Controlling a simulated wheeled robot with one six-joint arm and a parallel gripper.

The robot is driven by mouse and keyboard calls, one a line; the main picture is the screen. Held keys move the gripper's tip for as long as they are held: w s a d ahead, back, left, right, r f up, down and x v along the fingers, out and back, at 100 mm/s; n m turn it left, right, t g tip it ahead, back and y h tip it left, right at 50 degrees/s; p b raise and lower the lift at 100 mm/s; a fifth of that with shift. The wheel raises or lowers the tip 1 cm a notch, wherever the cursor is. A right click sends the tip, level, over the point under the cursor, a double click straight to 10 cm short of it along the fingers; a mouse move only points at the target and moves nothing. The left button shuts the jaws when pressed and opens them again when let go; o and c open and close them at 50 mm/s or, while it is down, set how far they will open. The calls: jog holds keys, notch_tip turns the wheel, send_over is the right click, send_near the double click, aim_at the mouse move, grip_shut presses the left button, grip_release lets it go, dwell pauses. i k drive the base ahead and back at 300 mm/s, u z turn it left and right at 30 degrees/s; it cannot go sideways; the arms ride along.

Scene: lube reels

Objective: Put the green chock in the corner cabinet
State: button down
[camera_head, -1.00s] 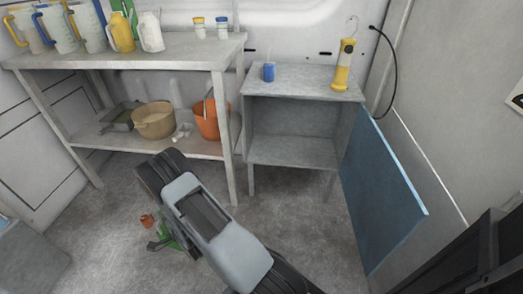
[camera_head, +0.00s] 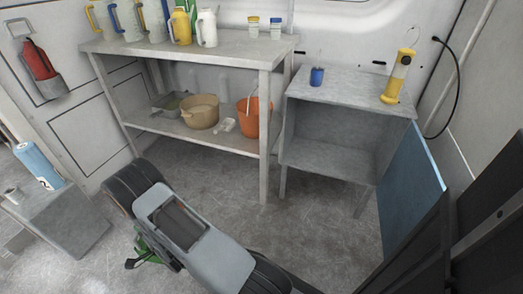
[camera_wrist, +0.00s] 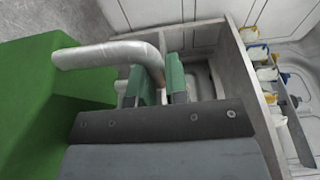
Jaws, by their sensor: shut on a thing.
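The green chock (camera_wrist: 50,115) fills the left of the wrist view, with a bent metal handle (camera_wrist: 110,54) on it. My gripper (camera_wrist: 163,80) is shut on this handle, which passes between its green-padded fingers. In the head view the chock (camera_head: 148,242) shows only in part at the lower left, mostly hidden behind my arm. The grey corner cabinet (camera_head: 345,88) stands right of the bench. Its blue door (camera_head: 412,195) is swung open to the right, and the visible inside looks empty. My gripper is well left of it and lower.
A blue can (camera_head: 317,76) and a yellow lamp (camera_head: 398,78) stand on the cabinet. The bench (camera_head: 200,49) holds jugs, with a tan basin (camera_head: 199,112) and orange bucket (camera_head: 247,118) below. A grey box (camera_head: 60,222) is at left. The floor before the cabinet is clear.

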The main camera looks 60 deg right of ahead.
aim_at(313, 159)
jog(key=u, duration=0.05)
jog(key=i, duration=1.2)
jog(key=z, duration=2.15)
